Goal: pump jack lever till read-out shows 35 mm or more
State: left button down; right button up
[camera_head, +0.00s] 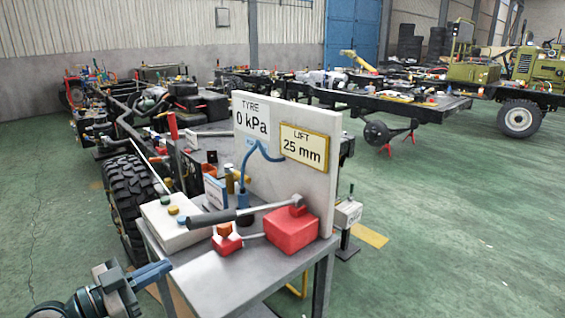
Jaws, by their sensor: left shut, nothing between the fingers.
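The red jack (291,230) stands on the right part of the grey metal table (225,282). Its lever (262,209) reaches left from it and ends in a black grip (212,220), lying close to level. The lift read-out (303,148) on the white upright board shows 25 mm. My left gripper (160,273) is at the lower left, by the table's left edge. Its fingers are shut and empty, pointing right, apart from the lever and in front of and below the grip. My right gripper is not in view.
A white box with coloured knobs (173,223) stands left of the lever. A smaller red block (227,240) sits just below the grip. The tyre read-out (251,118) shows 0 kPa. A large black tyre (130,196) stands behind the table.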

pick_arm(q)
jog(key=shift+r, duration=0.1)
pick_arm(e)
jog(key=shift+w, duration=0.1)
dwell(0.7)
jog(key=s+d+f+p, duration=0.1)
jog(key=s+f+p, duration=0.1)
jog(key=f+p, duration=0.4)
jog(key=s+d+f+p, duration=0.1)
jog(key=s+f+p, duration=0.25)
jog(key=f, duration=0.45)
pick_arm(q)
jog(key=w+r+n+g+y+p, duration=0.1)
jog(key=w+r+n+g+p, duration=0.1)
jog(key=r, duration=0.6)
jog(key=w+r+n+g+y+p, duration=0.1)
jog(key=w+r+g+p, duration=0.2)
jog(key=r+p, duration=0.3)
notch_tip(320, 180, up, 3)
jog(key=shift+w+f+n+y+p, duration=0.15)
jog(key=shift+w+n+y+p, duration=0.15)
jog(key=shift+w+n+p, duration=0.15)
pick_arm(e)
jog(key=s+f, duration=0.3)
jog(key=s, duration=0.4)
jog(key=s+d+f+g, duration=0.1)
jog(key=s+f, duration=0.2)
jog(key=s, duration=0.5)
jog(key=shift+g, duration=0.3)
